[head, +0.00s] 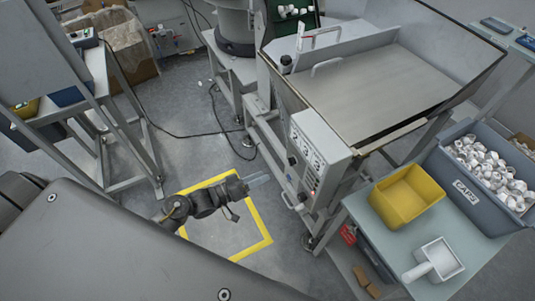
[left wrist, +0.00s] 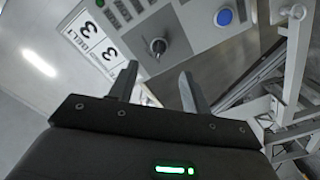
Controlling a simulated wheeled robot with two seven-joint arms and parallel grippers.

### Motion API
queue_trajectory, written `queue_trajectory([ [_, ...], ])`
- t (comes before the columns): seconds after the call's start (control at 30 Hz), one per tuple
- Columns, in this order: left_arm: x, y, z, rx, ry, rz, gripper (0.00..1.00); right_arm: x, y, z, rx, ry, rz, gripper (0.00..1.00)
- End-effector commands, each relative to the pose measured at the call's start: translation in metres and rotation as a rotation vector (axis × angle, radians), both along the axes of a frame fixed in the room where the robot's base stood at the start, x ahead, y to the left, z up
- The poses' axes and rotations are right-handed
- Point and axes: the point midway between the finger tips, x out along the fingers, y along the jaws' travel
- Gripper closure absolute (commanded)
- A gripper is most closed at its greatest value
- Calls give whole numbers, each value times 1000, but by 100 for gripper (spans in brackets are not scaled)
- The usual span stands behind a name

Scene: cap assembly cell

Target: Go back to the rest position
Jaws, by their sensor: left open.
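My left gripper (head: 258,181) reaches out in the head view over the yellow floor square (head: 262,217), close to the front of the machine's control box (head: 318,150). In the left wrist view the two fingers of my left gripper (left wrist: 160,88) stand apart with nothing between them. Past the fingers is the control panel (left wrist: 190,30), with a black rotary knob (left wrist: 158,46) and a blue button (left wrist: 224,17). The fingertips appear apart from the panel. My right gripper shows in neither view.
A pale bench (head: 471,240) at the right holds a yellow bin (head: 408,196), a white scoop (head: 436,262) and a grey crate (head: 462,192) of white caps. A metal hopper (head: 375,88) stands behind. A grey frame table (head: 100,110) is at the left. Floor between is mostly clear.

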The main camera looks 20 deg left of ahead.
Motion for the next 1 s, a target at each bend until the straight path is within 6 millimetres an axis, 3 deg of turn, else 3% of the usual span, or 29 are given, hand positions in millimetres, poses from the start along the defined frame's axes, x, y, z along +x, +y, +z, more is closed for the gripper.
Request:
queue_trajectory([
  [0.23,0,0,0,9,-8,0,52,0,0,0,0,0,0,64],
  [0.33,2,2,-6,96,-41,12,52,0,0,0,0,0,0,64],
  [0.37,4,8,-16,151,-43,31,52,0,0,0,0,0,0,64],
  [0.47,3,34,-72,359,8,97,52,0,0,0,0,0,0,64],
  [0.57,-17,60,-144,568,119,137,52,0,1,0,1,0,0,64],
  [0.67,-55,81,-214,756,256,137,52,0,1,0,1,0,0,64],
  [0.8,-133,100,-297,971,463,74,52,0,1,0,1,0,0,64],
  [0.9,-200,107,-342,1089,610,0,52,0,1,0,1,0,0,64],
  [1.0,-266,107,-373,1169,743,-78,52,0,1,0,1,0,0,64],
])
